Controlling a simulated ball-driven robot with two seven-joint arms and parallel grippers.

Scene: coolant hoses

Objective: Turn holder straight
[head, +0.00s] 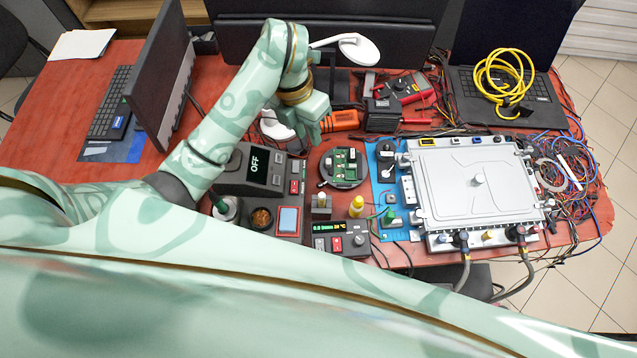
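A round dark holder (345,181) with a small green circuit board (346,161) on it stands on the red table, between the grey control box and the blue mat. The board looks slightly tilted in the picture; its exact angle is hard to judge. My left gripper (314,131) points down behind and a little left of the holder, apart from it in the picture. Its fingers are seen edge-on, so their opening is unclear. No held thing shows. My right gripper is out of view.
An orange-handled tool (341,121) lies right beside the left gripper. A control box (250,168) with an OFF display stands left. A small unit (341,241) and yellow-capped bottle (356,207) stand in front. A large metal housing (475,180) with hoses fills the right.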

